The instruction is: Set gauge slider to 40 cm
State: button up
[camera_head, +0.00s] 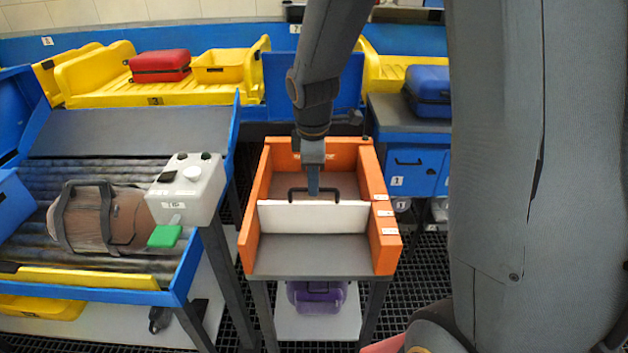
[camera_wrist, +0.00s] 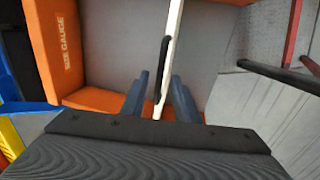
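The size gauge is an orange open-front box (camera_head: 257,200) on a stand, with "SIZE GAUGE" lettering on its wall in the wrist view (camera_wrist: 45,45). Its slider is an upright white panel (camera_head: 340,218) across the box, with a black handle (camera_head: 296,193) that also shows in the wrist view (camera_wrist: 163,65). My gripper (camera_head: 313,188) points down at the handle from above. In the wrist view its two fingers (camera_wrist: 160,85) stand apart on either side of the panel and handle, with a gap visible. White labels (camera_head: 386,213) sit on the right wall; their text is too small to read.
A roller conveyor (camera_head: 60,180) with a brown bag (camera_head: 105,215) lies left, beside a white control box (camera_head: 185,190) with a green piece. A purple bag (camera_head: 316,296) is on the shelf below the gauge. Yellow trays (camera_head: 100,75) and a blue case (camera_head: 428,88) stand behind.

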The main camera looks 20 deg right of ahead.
jog(key=shift+w+f, duration=0.1)
jog(key=shift+f, duration=0.45)
grip_shut()
